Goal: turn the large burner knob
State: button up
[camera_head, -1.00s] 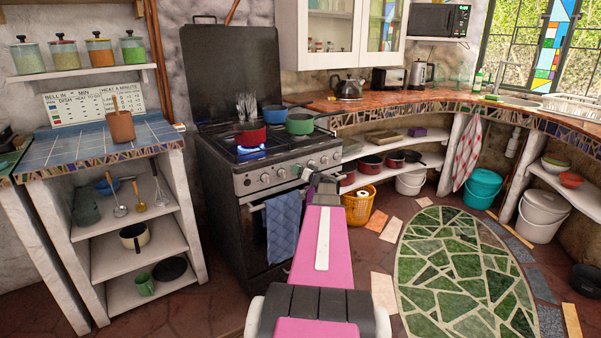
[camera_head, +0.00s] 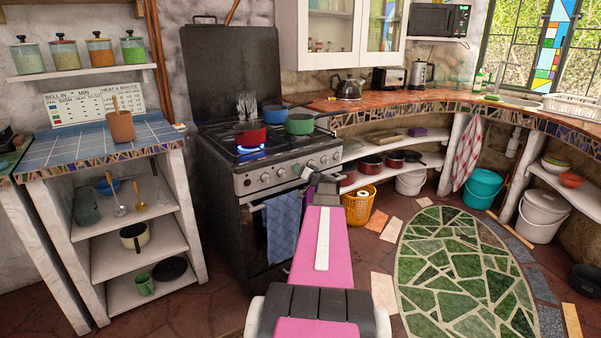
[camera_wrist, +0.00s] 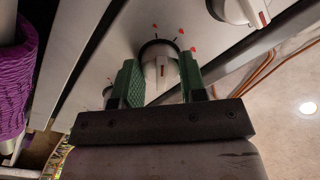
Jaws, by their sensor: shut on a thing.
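The stove's burner knob (camera_wrist: 158,72) is a round white knob with a raised bar and a red mark, on the pale front panel with red marks around it. My gripper (camera_wrist: 160,82) has its green fingers on both sides of this knob, shut on it. The bar stands nearly upright in the wrist view. In the head view my gripper (camera_head: 307,173) is at the stove's front panel (camera_head: 290,173), right of the middle. It hides the held knob there. Which burner the knob serves cannot be told.
Another knob (camera_wrist: 240,8) is at the upper right in the wrist view. A blue flame (camera_head: 250,152) burns under the red pot (camera_head: 250,135). A green pot (camera_head: 300,124) stands behind. A blue towel (camera_head: 283,225) hangs below the panel. A yellow basket (camera_head: 358,207) stands right.

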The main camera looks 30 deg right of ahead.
jog(key=m+h, duration=0.1)
jog(key=m, duration=1.3)
jog(key=m+h, duration=0.1)
jog(key=m, duration=1.3)
jog(key=shift+a+t, duration=0.1)
jog(key=shift+t, duration=0.2)
jog(key=o, duration=0.9)
jog(key=shift+s, duration=0.1)
